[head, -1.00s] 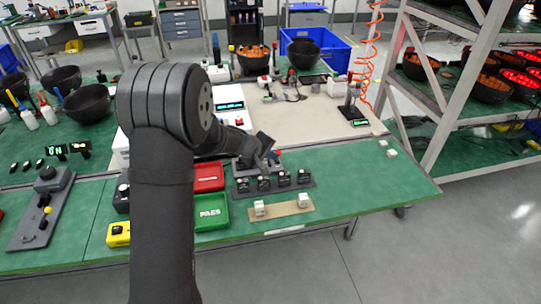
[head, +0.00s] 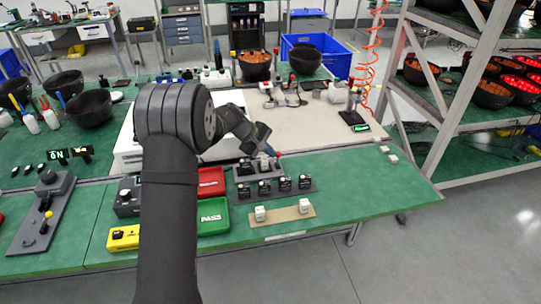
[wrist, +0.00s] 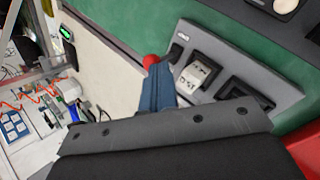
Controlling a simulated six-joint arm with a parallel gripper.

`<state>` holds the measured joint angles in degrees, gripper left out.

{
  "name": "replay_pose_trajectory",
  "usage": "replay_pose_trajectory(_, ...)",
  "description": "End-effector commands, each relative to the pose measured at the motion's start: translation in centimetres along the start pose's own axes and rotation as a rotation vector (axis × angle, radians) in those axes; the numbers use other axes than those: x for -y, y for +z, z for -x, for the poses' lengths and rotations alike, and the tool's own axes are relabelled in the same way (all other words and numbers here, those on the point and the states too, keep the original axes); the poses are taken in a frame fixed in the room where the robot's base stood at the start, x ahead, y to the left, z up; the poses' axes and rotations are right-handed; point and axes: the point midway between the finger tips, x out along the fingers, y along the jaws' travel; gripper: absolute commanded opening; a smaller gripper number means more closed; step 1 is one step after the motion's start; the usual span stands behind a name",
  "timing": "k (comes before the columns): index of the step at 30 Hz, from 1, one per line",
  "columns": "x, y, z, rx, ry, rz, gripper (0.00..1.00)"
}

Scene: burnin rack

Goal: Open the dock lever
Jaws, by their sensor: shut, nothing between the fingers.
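The dock (head: 246,178) is a grey block with dark sockets at the middle of the green bench, and it shows as a grey plate in the wrist view (wrist: 285,97). A white marked piece (wrist: 197,74) sits in one socket; another socket (wrist: 248,94) looks dark. The lever's red knob (wrist: 150,61) shows at the dock's edge, and as a small red spot in the head view (head: 278,153). My gripper (wrist: 157,82) has blue fingers, shut and empty, with tips right by the knob. Contact cannot be told. The lever's shaft is hidden behind the fingers.
In front of the dock lie a grey strip with black-topped pieces (head: 275,190) and a beige strip with white cubes (head: 284,213). A red tray (head: 210,182) and green PASS tray (head: 212,217) stand left. The beige mat (head: 330,125) behind has free room.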

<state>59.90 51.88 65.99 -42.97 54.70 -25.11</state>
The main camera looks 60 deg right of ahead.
Motion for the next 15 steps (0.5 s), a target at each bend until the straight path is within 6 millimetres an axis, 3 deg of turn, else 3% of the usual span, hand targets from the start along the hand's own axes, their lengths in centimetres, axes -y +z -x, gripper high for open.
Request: replay_pose_trajectory(15, -0.9, -1.3, -0.1, 0.027, -0.018, 0.023, 0.0)
